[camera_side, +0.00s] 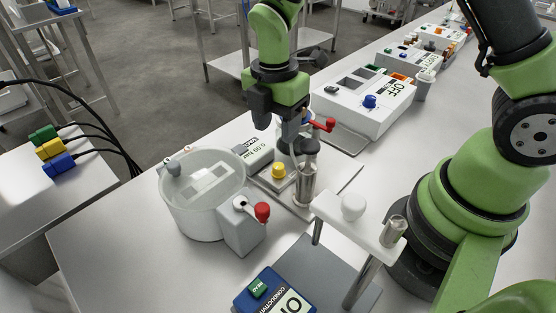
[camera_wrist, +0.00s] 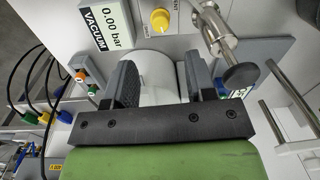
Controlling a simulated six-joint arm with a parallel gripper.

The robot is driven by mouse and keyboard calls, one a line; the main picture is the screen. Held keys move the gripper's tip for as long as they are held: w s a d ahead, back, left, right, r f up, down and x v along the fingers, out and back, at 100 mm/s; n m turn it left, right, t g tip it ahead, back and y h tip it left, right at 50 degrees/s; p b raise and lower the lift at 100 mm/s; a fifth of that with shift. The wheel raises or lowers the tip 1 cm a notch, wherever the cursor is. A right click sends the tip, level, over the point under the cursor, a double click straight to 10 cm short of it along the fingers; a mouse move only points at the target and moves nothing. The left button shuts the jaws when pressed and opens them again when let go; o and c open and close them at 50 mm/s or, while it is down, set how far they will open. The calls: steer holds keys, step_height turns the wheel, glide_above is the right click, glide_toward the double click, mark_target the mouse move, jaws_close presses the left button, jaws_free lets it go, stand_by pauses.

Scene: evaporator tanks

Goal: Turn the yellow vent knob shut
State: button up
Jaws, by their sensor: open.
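The yellow vent knob (camera_side: 278,170) sits on a grey panel beside the vacuum display (camera_side: 251,149). In the wrist view the yellow knob (camera_wrist: 160,20) is near the top edge, on a white face marked with lettering. My gripper (camera_side: 277,118) points down above and behind the knob, apart from it. In the wrist view my gripper (camera_wrist: 162,78) has its two dark fingers spread, with a white rounded vessel in the background between them and no object held. The knob lies beyond the fingertips there.
The vacuum display (camera_wrist: 103,25) reads 0.00 bar. A metal cylinder (camera_side: 307,181) stands just right of the knob, with a red handle (camera_side: 320,125) behind. A clear-topped tank (camera_side: 203,190) with a red-knobbed valve (camera_side: 262,212) is left. A white stand (camera_side: 358,222) is in front.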

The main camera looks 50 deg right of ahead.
mark_target(278, 165)
steer(key=f, duration=0.9)
steer(key=shift+s+f, duration=0.1)
steer(key=shift+s, duration=0.1)
steer(key=shift+c, duration=0.4)
steer(key=c, duration=0.8)
steer(key=shift+m, duration=0.8)
steer(key=shift+c, duration=0.2)
steer(key=o, duration=0.9)
step_height(278, 165, up, 10)
steer(key=shift+w+r, duration=0.1)
steer(key=shift+w, duration=0.05)
